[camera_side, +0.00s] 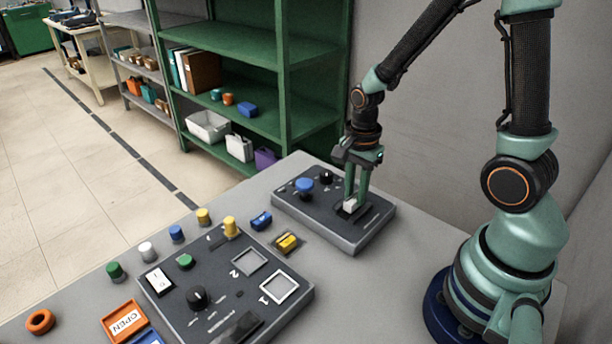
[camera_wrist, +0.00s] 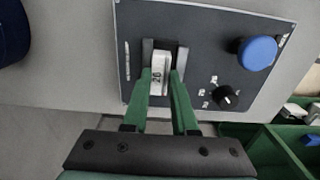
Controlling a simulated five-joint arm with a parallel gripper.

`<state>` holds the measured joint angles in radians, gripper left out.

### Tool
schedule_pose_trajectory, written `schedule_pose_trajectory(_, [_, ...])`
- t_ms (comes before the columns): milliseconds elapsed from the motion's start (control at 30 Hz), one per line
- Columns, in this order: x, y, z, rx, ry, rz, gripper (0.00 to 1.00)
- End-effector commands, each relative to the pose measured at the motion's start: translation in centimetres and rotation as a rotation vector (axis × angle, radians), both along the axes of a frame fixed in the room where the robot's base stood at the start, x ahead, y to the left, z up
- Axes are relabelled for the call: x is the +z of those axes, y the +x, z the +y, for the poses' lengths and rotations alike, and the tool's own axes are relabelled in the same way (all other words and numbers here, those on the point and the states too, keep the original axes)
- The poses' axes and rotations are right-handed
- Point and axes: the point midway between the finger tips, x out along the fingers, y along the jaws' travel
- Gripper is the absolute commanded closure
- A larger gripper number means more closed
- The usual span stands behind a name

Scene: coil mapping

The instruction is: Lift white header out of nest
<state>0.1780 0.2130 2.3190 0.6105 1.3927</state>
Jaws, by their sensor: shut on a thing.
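The white header (camera_side: 350,205) is a small block at the far dark panel (camera_side: 375,222). My gripper (camera_side: 356,200) points down over the panel and is shut on the header. The gripper's fingertips (camera_wrist: 161,78) press on both sides of it in the wrist view. I cannot tell whether the header's underside is clear of the nest.
A blue mushroom button (camera_side: 304,186) and a black knob (camera_side: 326,176) stand on the same panel, left of my gripper. A nearer control panel (camera_side: 225,320) has square frames marked 1 and 2. A green shelf (camera_side: 265,125) stands behind.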

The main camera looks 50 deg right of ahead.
Motion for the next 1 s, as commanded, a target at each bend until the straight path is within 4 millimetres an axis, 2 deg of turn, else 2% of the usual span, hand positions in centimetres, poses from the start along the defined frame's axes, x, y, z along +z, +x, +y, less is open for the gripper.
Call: schedule_pose_trajectory(1000, [4.4, 0.1, 0.0, 0.0, 0.0, -0.003, 1.0])
